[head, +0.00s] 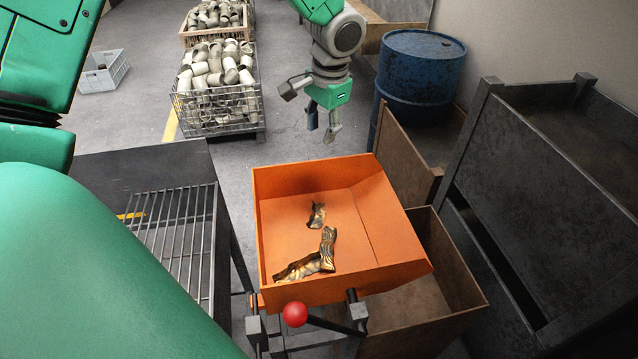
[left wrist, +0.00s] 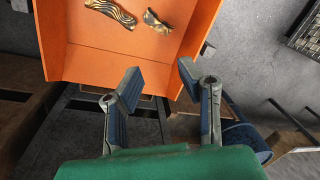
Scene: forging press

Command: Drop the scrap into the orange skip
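The orange skip (head: 300,180) stands tilted on a dark frame, its open side facing up. Crumpled, scorched-looking metal scrap (head: 316,215) lies on its floor, with a larger twisted scrap (head: 327,250) nearer the front edge; I cannot tell whether the larger one is one piece or two touching. In the left wrist view, scrap (left wrist: 157,21) also lies in the orange skip (left wrist: 90,60). My left gripper (head: 308,108) hangs beyond the skip's back edge, apart from it. The left wrist view shows the gripper (left wrist: 160,74) open, with nothing between its fingers. My right gripper is not in view.
A red ball-ended lever (head: 295,314) sits at the skip's front. A brown bin (head: 455,262) stands under and right of it. A blue drum (head: 420,75) and dark metal box (head: 560,150) stand right. A wire basket of metal parts (head: 218,110) and a grated table (head: 180,235) stand left.

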